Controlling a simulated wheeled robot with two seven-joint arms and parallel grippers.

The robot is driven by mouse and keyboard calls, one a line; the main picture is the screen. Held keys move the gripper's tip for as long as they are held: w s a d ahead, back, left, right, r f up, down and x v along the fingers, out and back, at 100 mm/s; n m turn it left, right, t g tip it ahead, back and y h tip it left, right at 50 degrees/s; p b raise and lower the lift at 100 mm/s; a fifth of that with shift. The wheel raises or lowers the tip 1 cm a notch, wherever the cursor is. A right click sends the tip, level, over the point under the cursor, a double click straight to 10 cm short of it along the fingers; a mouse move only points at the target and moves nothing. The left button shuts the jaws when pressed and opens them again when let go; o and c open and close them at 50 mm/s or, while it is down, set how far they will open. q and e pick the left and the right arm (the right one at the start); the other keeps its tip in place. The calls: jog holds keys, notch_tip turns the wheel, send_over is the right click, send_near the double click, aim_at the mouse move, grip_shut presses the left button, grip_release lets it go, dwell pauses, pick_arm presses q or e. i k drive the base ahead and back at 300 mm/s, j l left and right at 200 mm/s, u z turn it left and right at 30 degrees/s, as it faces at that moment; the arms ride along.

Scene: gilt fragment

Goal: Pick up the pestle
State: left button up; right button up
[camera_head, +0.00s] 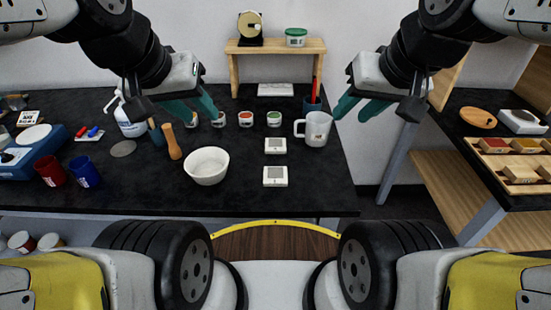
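The pestle (172,142) is a light brown wooden piece with a rounded top.
Small jars (246,119), two white devices (275,176) and red and blue cups (84,171) share the table. The table's front is clear.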

aim_at(174, 153)
jog(key=i+j+u, duration=0.1)
jog(key=j+u, duration=0.3)
jog(key=i+j+u, duration=0.15)
jog(key=u, duration=0.2)
